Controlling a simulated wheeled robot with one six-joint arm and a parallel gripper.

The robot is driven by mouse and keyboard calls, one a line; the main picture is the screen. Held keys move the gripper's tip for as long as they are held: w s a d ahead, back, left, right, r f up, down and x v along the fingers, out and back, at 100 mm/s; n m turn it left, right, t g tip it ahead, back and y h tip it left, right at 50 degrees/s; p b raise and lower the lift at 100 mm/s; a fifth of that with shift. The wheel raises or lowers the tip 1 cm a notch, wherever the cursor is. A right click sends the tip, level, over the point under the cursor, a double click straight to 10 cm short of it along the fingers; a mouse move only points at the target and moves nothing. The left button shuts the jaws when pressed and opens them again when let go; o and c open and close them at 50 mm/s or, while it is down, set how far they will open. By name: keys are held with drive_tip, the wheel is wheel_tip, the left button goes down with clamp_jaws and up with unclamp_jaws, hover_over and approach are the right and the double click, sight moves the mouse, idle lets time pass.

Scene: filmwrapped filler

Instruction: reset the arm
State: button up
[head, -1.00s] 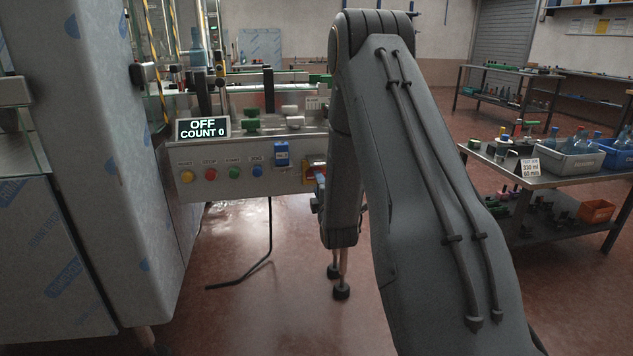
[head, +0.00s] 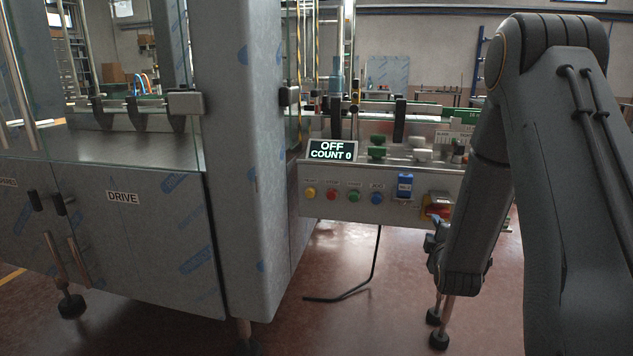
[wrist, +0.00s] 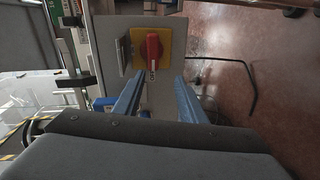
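My arm is folded in front of a machine's control panel (head: 330,212) at the right of the head view. My gripper (wrist: 158,82) shows in the wrist view as two bluish fingers set apart, with nothing between them. Past the fingertips is a red rotary switch (wrist: 153,50) on a yellow plate. The switch also shows in the head view (head: 438,208), partly hidden by my arm. Contact between fingers and switch does not show. In the head view the fingers are mostly hidden behind my arm.
A display (head: 332,151) reads OFF, COUNT 0, above several coloured buttons. A large steel cabinet marked DRIVE (head: 130,235) fills the left. Open red floor (head: 330,330) lies in front.

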drive_tip(key=s+a+r+m+g+y+p, duration=0.1)
drive_tip(key=s+a+r+m+g+p, duration=0.1)
drive_tip(key=s, duration=1)
drive_tip(key=s+a+r+m+g+y+p, duration=0.1)
drive_tip(key=s+a+r+m+g+p, duration=0.2)
drive_tip(key=s+a+m+g, duration=0.4)
drive_tip(key=s+a+r+m+g+y+p, duration=0.2)
drive_tip(key=s+a+g, duration=0.4)
drive_tip(key=s, duration=1.3)
drive_tip(key=a+r+m+p, duration=0.1)
drive_tip(key=a+m, duration=0.1)
drive_tip(key=a, duration=0.2)
drive_tip(key=shift+r+m+g, duration=0.35)
drive_tip(key=shift+m+g, duration=0.05)
